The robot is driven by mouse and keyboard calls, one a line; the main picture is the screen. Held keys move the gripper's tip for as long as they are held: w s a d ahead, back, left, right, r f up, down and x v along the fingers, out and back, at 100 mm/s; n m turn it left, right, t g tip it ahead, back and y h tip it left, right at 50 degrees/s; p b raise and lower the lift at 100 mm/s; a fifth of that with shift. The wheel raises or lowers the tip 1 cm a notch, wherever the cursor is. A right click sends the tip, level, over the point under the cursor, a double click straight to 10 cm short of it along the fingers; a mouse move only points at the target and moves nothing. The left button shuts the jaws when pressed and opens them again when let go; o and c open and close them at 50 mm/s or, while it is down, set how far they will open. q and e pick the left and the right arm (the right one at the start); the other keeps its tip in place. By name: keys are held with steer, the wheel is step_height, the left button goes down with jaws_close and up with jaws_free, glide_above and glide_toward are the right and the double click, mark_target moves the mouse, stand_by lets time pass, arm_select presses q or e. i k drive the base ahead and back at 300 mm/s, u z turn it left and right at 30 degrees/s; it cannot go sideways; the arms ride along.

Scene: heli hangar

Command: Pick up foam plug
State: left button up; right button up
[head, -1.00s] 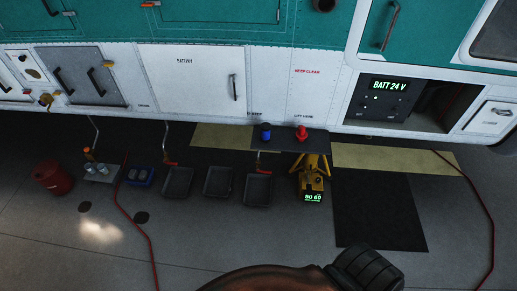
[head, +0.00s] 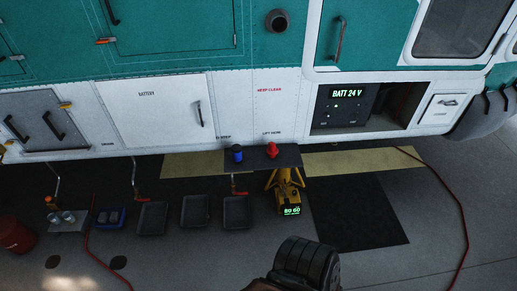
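I cannot single out a foam plug with certainty. A small red object (head: 272,150) and a blue cylindrical object (head: 237,154) stand side by side on a dark shelf (head: 255,165) below the helicopter's white side. A dark round opening or fitting (head: 277,20) shows in the green panel above; its inside is too dark to read. Neither gripper is in view, and nothing is seen to be held.
A yellow stand (head: 287,187) with a lit display is under the shelf. Dark trays (head: 194,213), a blue tray (head: 109,220) and a red bucket (head: 15,235) stand left. A red hose (head: 446,195) lies right. A black ribbed object (head: 305,265) is at the bottom.

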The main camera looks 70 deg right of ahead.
mark_target(273, 150)
steer(key=z, duration=0.25)
steer(key=i, duration=1.25)
steer(key=z, duration=1.35)
steer(key=i, duration=0.85)
steer(key=z, duration=1)
